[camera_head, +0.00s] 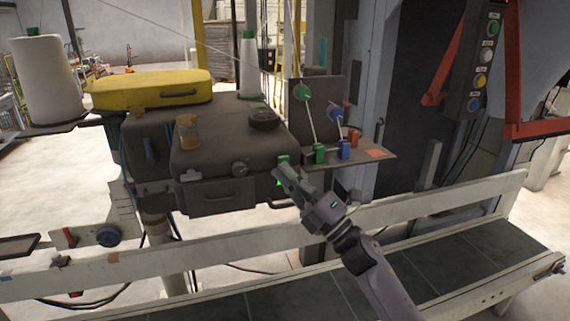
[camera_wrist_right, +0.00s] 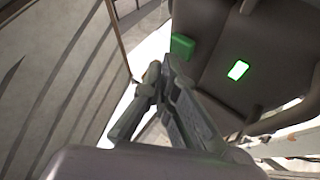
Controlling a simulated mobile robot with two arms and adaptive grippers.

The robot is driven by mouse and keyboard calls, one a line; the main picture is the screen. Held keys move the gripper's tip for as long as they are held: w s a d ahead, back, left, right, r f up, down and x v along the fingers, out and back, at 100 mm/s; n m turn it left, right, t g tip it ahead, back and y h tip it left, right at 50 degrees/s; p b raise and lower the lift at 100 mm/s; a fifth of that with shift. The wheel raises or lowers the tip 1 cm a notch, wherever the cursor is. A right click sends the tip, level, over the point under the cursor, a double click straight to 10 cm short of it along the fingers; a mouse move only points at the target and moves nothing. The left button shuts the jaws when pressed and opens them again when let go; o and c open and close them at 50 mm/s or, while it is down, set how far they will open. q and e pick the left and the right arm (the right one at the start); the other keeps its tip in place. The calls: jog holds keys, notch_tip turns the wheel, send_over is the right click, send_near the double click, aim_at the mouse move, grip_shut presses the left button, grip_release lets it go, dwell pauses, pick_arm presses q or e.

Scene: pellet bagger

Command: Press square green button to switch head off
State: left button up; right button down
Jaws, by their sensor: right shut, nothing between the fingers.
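The dark sewing head (camera_head: 235,150) hangs over the conveyor in the head view. On its right end is a small green block (camera_head: 283,158), and just below it a bright green patch (camera_head: 279,182) shows, mostly covered by my gripper. In the right wrist view the green block (camera_wrist_right: 182,46) sits at the edge of the dark housing, and a lit green square button (camera_wrist_right: 238,70) with a pale middle glows on its face. My right gripper (camera_head: 284,173) is shut and empty, close to the button in the head view. In the wrist view its fingertips (camera_wrist_right: 165,75) point left of the button, apparently apart from it.
A bracket to the right carries green (camera_head: 319,153) and blue (camera_head: 344,150) blocks with thin rods. A button panel (camera_head: 482,55) hangs at upper right. The conveyor rail (camera_head: 440,205) runs below.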

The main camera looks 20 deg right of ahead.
jog(key=shift+w, duration=0.55)
dwell(0.7)
jog(key=shift+s, duration=0.95)
jog(key=shift+s, duration=0.1)
jog(key=s+p, duration=0.1)
jog(key=s, duration=0.4)
jog(key=shift+s+d, duration=0.15)
jog(key=shift+s, duration=0.25)
dwell(0.9)
